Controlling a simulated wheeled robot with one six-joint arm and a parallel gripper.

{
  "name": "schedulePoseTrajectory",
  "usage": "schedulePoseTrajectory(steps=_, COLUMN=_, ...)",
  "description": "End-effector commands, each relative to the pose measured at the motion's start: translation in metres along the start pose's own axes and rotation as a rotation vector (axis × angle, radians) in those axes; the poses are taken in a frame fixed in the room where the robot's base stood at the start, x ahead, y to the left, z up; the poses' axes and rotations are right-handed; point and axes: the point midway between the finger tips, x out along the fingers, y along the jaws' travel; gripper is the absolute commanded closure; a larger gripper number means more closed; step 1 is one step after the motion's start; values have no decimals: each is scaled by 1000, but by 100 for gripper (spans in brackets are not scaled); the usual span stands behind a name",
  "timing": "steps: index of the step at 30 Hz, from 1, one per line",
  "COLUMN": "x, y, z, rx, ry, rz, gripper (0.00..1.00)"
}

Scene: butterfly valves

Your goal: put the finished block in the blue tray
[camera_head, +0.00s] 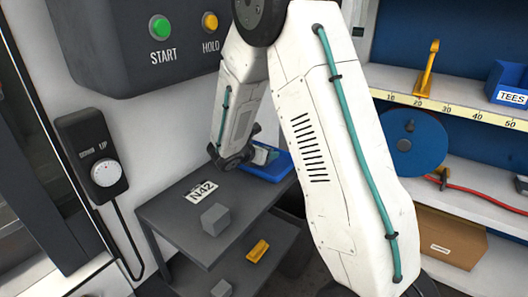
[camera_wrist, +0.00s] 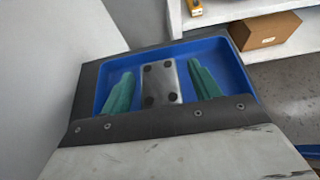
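The finished block is a grey metal block (camera_wrist: 161,84) with several dark round holes in its face. In the wrist view it lies inside the blue tray (camera_wrist: 226,57), between my fingers. My gripper (camera_wrist: 161,67) has two teal fingers spread apart, with a visible gap on each side of the block. In the head view my gripper (camera_head: 264,155) is over the blue tray (camera_head: 277,172) at the table's back end.
A plain grey block (camera_head: 215,219) and an N42 label (camera_head: 201,192) are on the dark table (camera_head: 165,212). A control box (camera_head: 140,40) hangs above. Shelving with a cardboard box (camera_head: 450,237) stands right.

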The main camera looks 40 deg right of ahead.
Motion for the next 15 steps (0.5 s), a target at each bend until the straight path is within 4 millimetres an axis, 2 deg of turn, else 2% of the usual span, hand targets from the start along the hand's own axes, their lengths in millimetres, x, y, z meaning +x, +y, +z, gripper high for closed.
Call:
schedulePoseTrajectory(steps=9, x=-3, y=0, z=3, rx=1, ry=0, rz=0, gripper=38)
schedulePoseTrajectory(steps=11, x=-10, y=1, z=3, rx=1, ry=0, rz=2, gripper=38)
schedulePoseTrajectory(steps=15, x=-37, y=1, z=3, rx=-1, ry=-1, rz=5, gripper=38)
